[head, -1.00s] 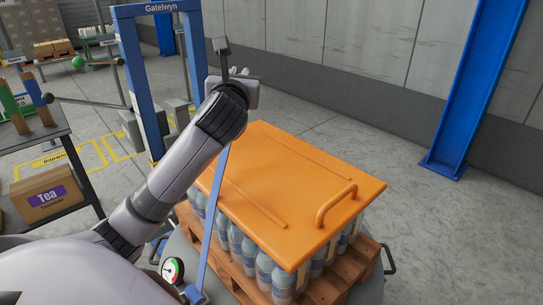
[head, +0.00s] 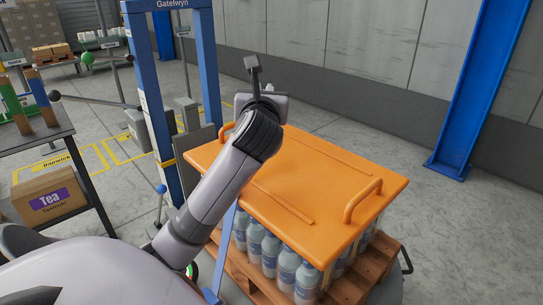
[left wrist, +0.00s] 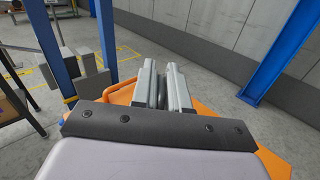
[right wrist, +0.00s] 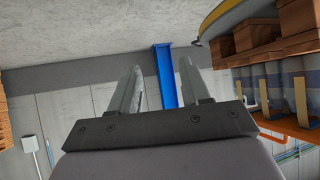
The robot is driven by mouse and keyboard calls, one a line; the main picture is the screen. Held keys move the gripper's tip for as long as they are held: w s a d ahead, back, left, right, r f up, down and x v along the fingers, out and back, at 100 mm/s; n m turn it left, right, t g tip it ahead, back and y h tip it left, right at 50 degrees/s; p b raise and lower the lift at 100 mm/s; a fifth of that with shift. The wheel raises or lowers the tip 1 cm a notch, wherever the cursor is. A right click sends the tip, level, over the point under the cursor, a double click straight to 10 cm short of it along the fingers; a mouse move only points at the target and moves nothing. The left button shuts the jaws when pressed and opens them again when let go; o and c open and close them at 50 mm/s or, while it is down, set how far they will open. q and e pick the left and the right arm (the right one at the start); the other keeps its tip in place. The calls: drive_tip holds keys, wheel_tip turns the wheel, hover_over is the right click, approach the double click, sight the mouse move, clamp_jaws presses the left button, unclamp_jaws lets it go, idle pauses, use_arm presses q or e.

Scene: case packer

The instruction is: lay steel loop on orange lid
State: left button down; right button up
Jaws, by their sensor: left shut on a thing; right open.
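The orange lid (head: 330,195) lies flat on top of a load of bottles, with a raised handle at each end. My left gripper (head: 268,98) is above the far left part of the lid, pointing away from the head camera. In the left wrist view its fingers (left wrist: 164,82) are close together, shut on a narrow thing hardly visible between them, which I take for the steel loop. The orange lid (left wrist: 275,163) shows below and behind these fingers. My right gripper (right wrist: 160,70) is open and empty in the right wrist view, and out of the head view.
A blue frame (head: 208,75) stands beside the lid's left end. A dark table (head: 50,145) and a Tea carton (head: 48,197) are at the left. Floor to the right is clear.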

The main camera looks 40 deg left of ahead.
use_arm(q)
wheel_tip(320, 180, down, 15)
drive_tip(key=b, duration=0.4)
drive_tip(key=shift+f, duration=0.1)
drive_tip(key=c, duration=1.1)
unclamp_jaws()
